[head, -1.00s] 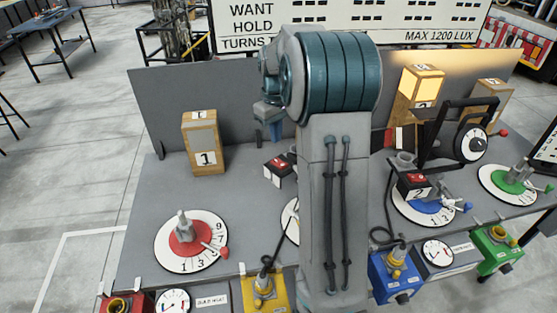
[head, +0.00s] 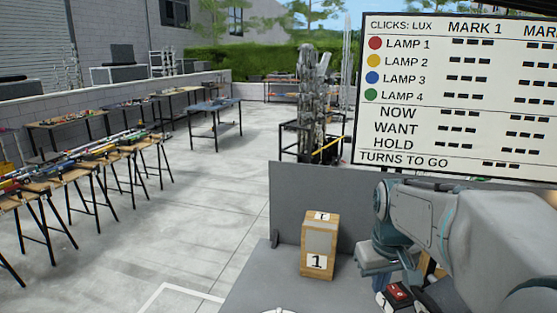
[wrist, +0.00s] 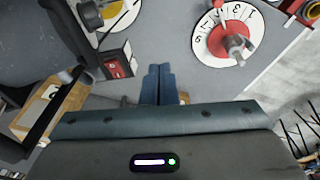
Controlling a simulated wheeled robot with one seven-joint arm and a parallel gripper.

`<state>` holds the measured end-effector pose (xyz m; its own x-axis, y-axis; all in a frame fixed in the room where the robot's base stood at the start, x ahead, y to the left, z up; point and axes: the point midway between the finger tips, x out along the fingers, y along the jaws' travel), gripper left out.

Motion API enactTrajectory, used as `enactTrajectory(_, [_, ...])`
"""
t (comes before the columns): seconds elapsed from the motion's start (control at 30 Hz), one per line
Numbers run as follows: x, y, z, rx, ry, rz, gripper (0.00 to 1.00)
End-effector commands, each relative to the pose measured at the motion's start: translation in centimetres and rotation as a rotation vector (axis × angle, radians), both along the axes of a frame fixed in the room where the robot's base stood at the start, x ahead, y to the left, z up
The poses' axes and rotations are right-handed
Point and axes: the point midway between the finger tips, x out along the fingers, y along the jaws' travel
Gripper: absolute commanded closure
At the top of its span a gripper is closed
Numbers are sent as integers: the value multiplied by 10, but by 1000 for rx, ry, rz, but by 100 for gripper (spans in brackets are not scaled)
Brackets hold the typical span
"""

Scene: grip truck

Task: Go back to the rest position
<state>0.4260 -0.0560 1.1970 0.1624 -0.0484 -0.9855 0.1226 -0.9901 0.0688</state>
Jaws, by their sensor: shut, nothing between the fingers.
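My gripper (wrist: 158,86) is shut and empty in the wrist view, its two blue fingers together above the grey bench top. A red dial (wrist: 215,45) lies on the bench to the right of the fingers, and a red-topped switch box (wrist: 117,66) stands to their left. In the head view my arm reaches in from the lower right, with the gripper end above the bench; the fingertips are hard to make out there.
A wooden box marked 1 (head: 319,250) stands on the bench left of my arm, before the grey back panel (head: 345,212). The lamp scoreboard (head: 455,95) is behind. Work tables (head: 85,165) stand at left. Open concrete floor (head: 220,215) lies between.

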Motion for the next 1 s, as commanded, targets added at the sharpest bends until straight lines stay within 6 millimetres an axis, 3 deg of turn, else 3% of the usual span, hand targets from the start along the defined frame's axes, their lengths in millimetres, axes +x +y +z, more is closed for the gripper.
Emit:
enactTrajectory(0.03, [-18,10,0,1,-23,-9,100])
enactTrajectory(0.2, [-69,33,-7,22,-89,-50,100])
enactTrajectory(0.43, [-121,51,-26,58,-156,-94,100])
enactTrajectory(0.63, [-136,56,-34,75,-175,-111,100])
enactTrajectory(1.0, [-137,56,-35,75,-175,-112,100])
